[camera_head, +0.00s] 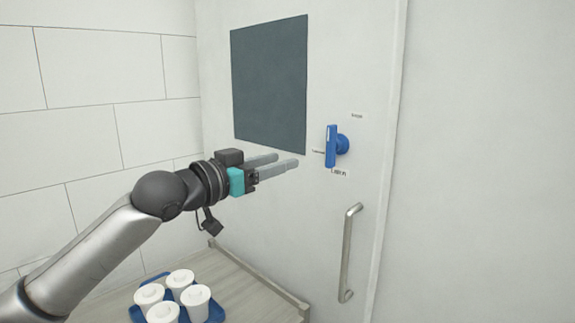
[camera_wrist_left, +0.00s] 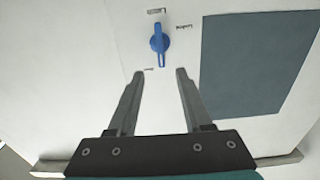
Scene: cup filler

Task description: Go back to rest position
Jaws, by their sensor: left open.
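My left gripper (camera_head: 280,164) is raised in front of a white door or panel (camera_head: 265,210) in the head view. Its two grey fingers are apart with nothing between them. A blue rotary handle (camera_head: 331,146) with small labels around it is on the panel, to the right of the fingertips and apart from them. In the left wrist view the blue handle (camera_wrist_left: 160,40) lies beyond the open fingertips (camera_wrist_left: 162,74). My right gripper is in neither view.
A wooden shelf (camera_head: 246,288) lies below my left arm. A blue tray (camera_head: 216,311) there holds several white lidded cups (camera_head: 180,279). A metal bar handle (camera_head: 348,255) is at the panel's lower right. A dark window (camera_head: 270,85) sits above. A tiled wall (camera_head: 85,70) is at left.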

